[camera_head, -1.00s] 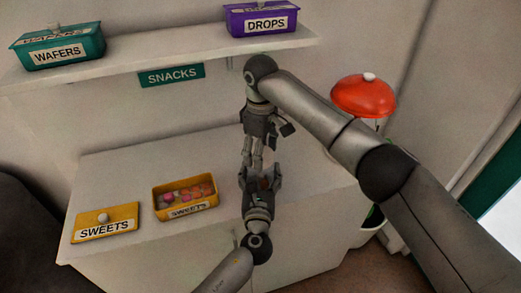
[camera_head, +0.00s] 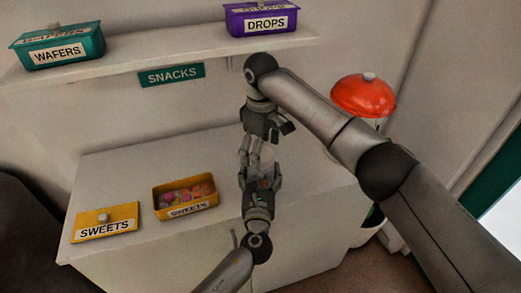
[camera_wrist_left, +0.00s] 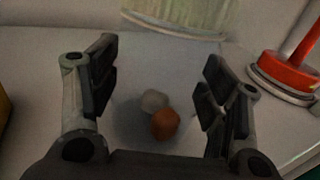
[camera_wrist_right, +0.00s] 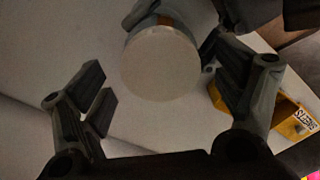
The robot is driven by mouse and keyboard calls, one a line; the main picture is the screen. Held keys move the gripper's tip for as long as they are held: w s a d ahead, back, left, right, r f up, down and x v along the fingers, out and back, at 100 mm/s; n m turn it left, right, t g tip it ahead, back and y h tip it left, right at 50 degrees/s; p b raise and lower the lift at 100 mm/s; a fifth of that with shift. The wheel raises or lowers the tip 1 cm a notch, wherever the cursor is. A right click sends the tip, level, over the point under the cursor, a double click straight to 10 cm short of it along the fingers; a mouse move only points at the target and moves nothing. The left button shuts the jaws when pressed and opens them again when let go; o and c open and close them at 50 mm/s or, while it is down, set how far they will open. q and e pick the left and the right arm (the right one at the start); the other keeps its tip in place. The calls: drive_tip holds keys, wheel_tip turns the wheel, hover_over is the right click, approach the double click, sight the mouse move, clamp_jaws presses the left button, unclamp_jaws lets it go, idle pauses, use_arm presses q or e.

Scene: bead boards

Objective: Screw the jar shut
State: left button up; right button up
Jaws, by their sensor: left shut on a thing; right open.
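My left gripper (camera_head: 262,180) comes up from below over the counter and is shut around a see-through jar. An orange ball (camera_wrist_left: 166,124) and a whitish ball (camera_wrist_left: 154,101) show between its fingers in the left wrist view; the jar's walls are hard to make out. In the right wrist view a round pale disc, seemingly the jar's lid (camera_wrist_right: 160,64), faces me, with dark left-gripper fingers beside it. My right gripper (camera_head: 250,162) is open just above the left one, its fingers pointing down. The disc lies ahead of its spread fingers. Whether they touch it, I cannot tell.
An open yellow sweets box (camera_head: 186,211) and its lid (camera_head: 104,226) lie on the counter (camera_head: 120,165) at left. A shelf (camera_head: 150,58) above carries a teal wafers box (camera_head: 60,52) and a purple drops box (camera_head: 262,22). A red dome (camera_head: 363,97) stands at right.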

wheel_tip(320, 180, up, 12)
drive_tip(key=shift+f, duration=0.2)
use_arm(q)
drive_tip(key=o, duration=2.1)
drive_tip(key=shift+c, duration=0.2)
drive_tip(key=shift+s, duration=0.1)
drive_tip(key=s, duration=1.2)
drive_tip(key=shift+a, duration=0.25)
drive_tip(key=shift+f, duration=0.1)
use_arm(e)
drive_tip(key=shift+f, duration=0.1)
